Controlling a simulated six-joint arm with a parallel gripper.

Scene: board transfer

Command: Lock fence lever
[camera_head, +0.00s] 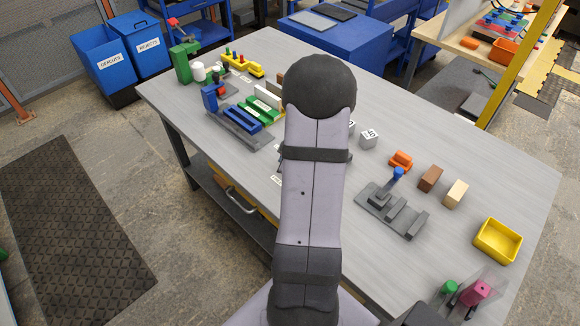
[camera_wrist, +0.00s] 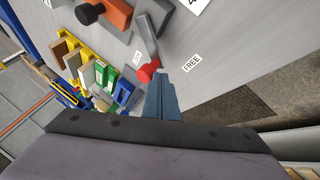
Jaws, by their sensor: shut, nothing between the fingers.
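The lever's red knob (camera_wrist: 147,73) shows in the wrist view at the end of a grey lever arm (camera_wrist: 146,42). A white label reading FREE (camera_wrist: 192,62) lies on the table to the right of the knob. Another small label, apparently LOCK (camera_wrist: 137,57), is just left of the lever arm. My gripper (camera_wrist: 161,80) is shut and empty, its fingertips close beside the red knob on its right side. I cannot tell whether they touch. In the head view my arm hides the lever and my gripper.
An orange block with a dark knob (camera_wrist: 112,12) stands beyond the lever. Yellow, green and blue fixtures are at left in the wrist view. In the head view, a grey fixture with a blue knob (camera_head: 392,208) and a yellow tray (camera_head: 497,241) stand at right.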

